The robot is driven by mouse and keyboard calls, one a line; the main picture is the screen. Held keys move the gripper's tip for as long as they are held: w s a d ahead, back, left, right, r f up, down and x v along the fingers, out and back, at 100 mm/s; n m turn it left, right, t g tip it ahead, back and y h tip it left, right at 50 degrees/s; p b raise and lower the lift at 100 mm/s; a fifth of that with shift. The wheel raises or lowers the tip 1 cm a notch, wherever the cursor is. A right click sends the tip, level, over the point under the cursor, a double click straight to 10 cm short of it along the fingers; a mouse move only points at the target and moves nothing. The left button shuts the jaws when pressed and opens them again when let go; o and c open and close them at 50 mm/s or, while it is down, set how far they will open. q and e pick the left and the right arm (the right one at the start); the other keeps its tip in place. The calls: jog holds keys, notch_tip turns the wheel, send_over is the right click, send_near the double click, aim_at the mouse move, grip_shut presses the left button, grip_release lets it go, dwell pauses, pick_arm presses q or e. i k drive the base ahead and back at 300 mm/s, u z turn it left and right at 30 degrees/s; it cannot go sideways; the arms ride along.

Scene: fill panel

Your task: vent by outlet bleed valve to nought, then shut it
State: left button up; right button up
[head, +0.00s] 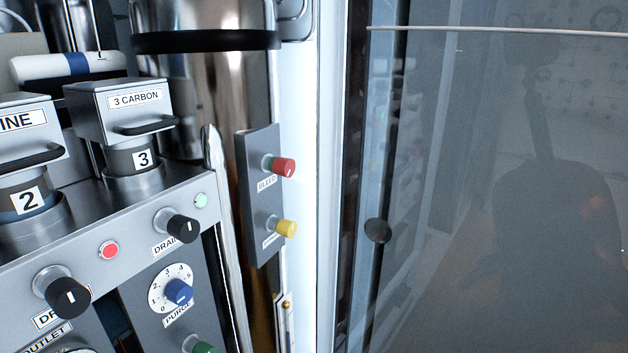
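A red knob (283,167) sticks out from the upper part of a narrow grey panel (262,200) in the head view. The small label under it seems to read BLEED, but it is slanted and hard to read. A yellow knob (286,229) sits below it, with a label too small to read. An OUTLET label (47,340) shows at the bottom left. Only the top edge of a round part (74,350) shows beside it, so no reading is visible. Neither of my grippers is in view.
Black DRAIN knobs (183,228) (66,292), a blue PURGE dial (179,291) and a green knob (203,347) crowd the left panel. Canisters 2 (27,201) and 3 (142,159) stand above. A large glass pane (500,190) fills the right side.

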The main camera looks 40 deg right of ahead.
aim_at(281, 166)
jog(key=k, duration=0.3)
jog(key=z, duration=1.2)
jog(key=i, duration=0.55)
jog(key=u, duration=1.55)
